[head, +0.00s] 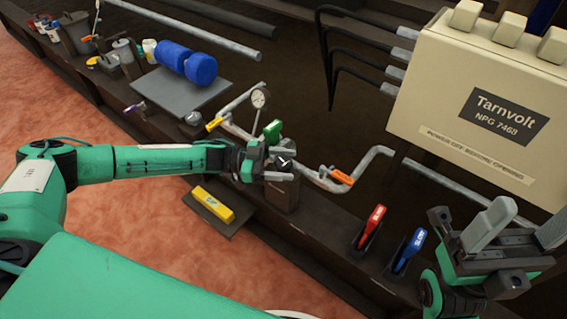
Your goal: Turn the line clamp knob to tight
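A dark knob with a white mark (285,161) sits on top of a dark block (284,194) beside the grey pipe, near the picture's middle. I take it for the line clamp knob; its setting is too small to read. My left gripper (279,164) reaches in from the left at the knob, its fingers parted with the knob at or between their tips. I cannot tell whether they touch it. My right gripper (522,228) is at the lower right, far from the knob, with its fingers apart and nothing seen between them.
A pipe with a gauge (259,98), green handle (272,131), yellow handle (214,124) and orange handle (342,177) runs by the knob. Red (371,227) and blue (409,249) levers stand right. A yellow block (212,205) lies in front. A Tarnvolt box (440,135) stands behind.

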